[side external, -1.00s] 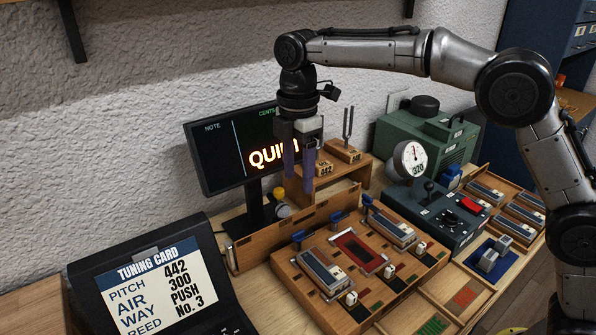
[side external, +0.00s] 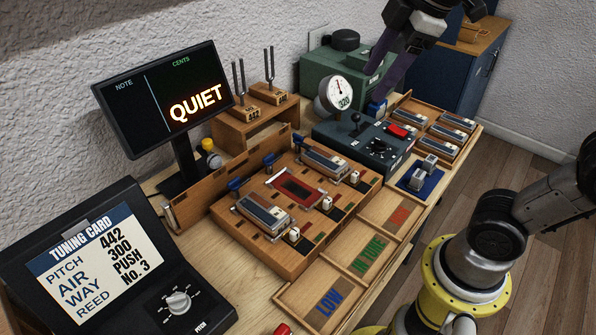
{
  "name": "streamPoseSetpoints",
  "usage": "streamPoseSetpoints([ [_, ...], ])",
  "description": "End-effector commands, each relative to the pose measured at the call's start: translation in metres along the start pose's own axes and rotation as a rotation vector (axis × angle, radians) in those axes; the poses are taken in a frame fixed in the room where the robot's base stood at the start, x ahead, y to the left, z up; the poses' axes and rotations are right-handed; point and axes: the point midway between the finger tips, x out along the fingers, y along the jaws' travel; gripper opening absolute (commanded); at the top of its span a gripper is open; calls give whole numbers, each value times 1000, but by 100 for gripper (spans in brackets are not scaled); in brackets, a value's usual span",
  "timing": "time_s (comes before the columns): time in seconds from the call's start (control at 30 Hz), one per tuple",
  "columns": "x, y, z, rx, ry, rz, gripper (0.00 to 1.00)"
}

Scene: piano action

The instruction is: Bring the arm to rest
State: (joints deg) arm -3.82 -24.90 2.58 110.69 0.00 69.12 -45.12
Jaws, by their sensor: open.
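My gripper (side external: 378,80) is at the top right, its two purple fingers apart, pointing down and left, with nothing seen between them. In the picture it overlaps the right end of the green machine (side external: 345,75), above the grey control box (side external: 365,140) with the dial gauge. I cannot tell its exact height. The wrist is partly cut off by the top edge. The yellow base (side external: 470,287) of my arm stands at the lower right, and part of an arm link shows at the right edge.
The monitor (side external: 165,97) reads QUIET. A tuning card (side external: 88,262) stands front left, two tuning forks (side external: 268,75) behind. The wooden reed board (side external: 310,215) fills the middle. Front trays are marked LOW (side external: 328,300) and IN TUNE (side external: 368,258).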

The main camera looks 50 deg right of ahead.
Motion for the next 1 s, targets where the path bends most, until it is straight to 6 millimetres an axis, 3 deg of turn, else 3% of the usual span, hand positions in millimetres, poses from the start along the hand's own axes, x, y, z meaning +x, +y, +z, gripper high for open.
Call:
streamPoseSetpoints([
  [0.1, 9, -31, 42, 206, 28, 43, 59],
  [0.33, 54, -79, 94, 611, 61, 68, 59],
  [0.43, 70, -85, 100, 742, 57, 59, 59],
  [0.57, 69, -81, 96, 832, 83, 68, 59],
  [1.0, 68, -80, 96, 849, 83, 66, 59],
])
